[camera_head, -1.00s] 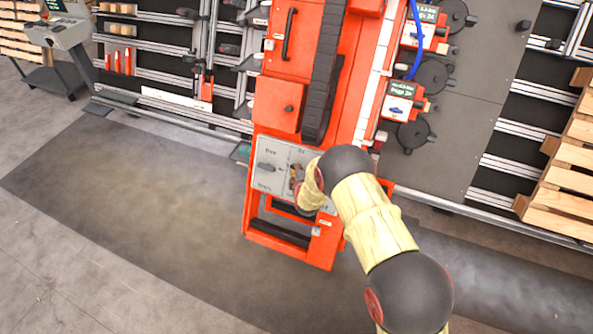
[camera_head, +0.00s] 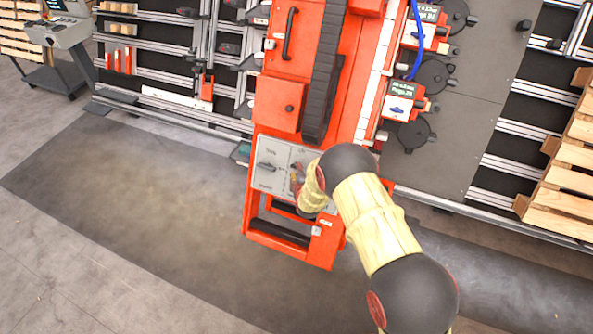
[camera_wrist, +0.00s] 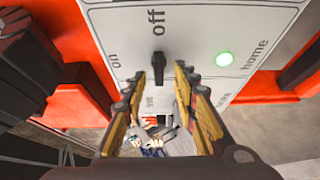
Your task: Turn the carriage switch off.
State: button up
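The grey control panel (camera_head: 262,181) sits on the lower front of the red carriage. In the wrist view it carries the words "off", "on" and "home", and a lit green lamp (camera_wrist: 225,58). A black switch knob (camera_wrist: 158,63) stands out from it below "off", with "on" to its left; I cannot tell which mark it points to. My gripper (camera_wrist: 159,74) is open, its fingers apart on either side of the knob's line, with no clear contact. In the head view my gripper (camera_head: 300,180) is at the right half of the panel and hides part of it.
A second grey handle (camera_head: 267,167) is on the panel's left half. A red frame with an opening (camera_head: 278,233) lies below the panel. A red box with a black knob (camera_head: 278,104) is above it. Open floor (camera_head: 140,200) lies to the left.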

jog(key=v, duration=1)
jog(key=shift+s, duration=0.25)
jog(key=shift+r, duration=0.1)
jog(key=s+d+f+m+g+h, duration=0.1)
jog(key=s+f+m+g, duration=0.25)
jog(key=s, duration=0.35)
jog(key=s+d+f+m+g, duration=0.2)
jog(key=s+f+m+g, duration=0.15)
jog(key=s, duration=0.35)
jog(key=s+d+r+m, duration=0.3)
jog(key=s+d+r, duration=0.3)
jog(key=r, duration=0.8)
jog(key=s+d+r+m+h, duration=0.1)
jog(key=s+d+r+m, duration=0.3)
jog(key=s+r, duration=0.7)
jog(key=s+d+r+m, duration=0.3)
jog(key=s+d+r, duration=0.4)
jog(key=r, duration=1)
jog(key=shift+s+d+r+m, duration=0.3)
jog(key=shift+s, duration=0.65)
